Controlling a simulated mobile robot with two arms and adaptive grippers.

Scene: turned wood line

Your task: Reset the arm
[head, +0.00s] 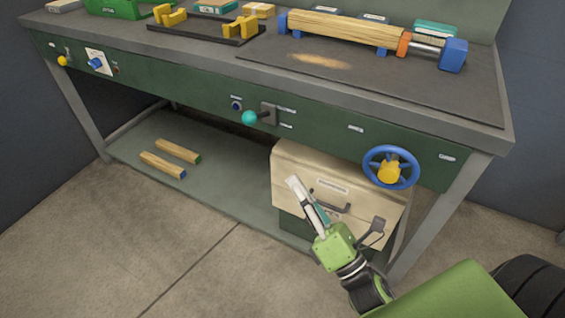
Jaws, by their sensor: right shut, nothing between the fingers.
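My right gripper (293,182) is shut and empty, with its pale fingertips pointing up and to the left. Its green body and dark wrist come in from the lower right. In the picture it overlaps the front of a cream drawer box (290,157) under the workbench; I cannot tell whether it touches the box. My left gripper is not in view.
The green workbench (185,85) spans the view. A blue handwheel (391,167) and a teal-knobbed lever (250,118) stick out from its front. Two wood pieces (178,151) lie on the lower shelf (225,185). A wood cylinder (345,28) is mounted on top. The floor at lower left is clear.

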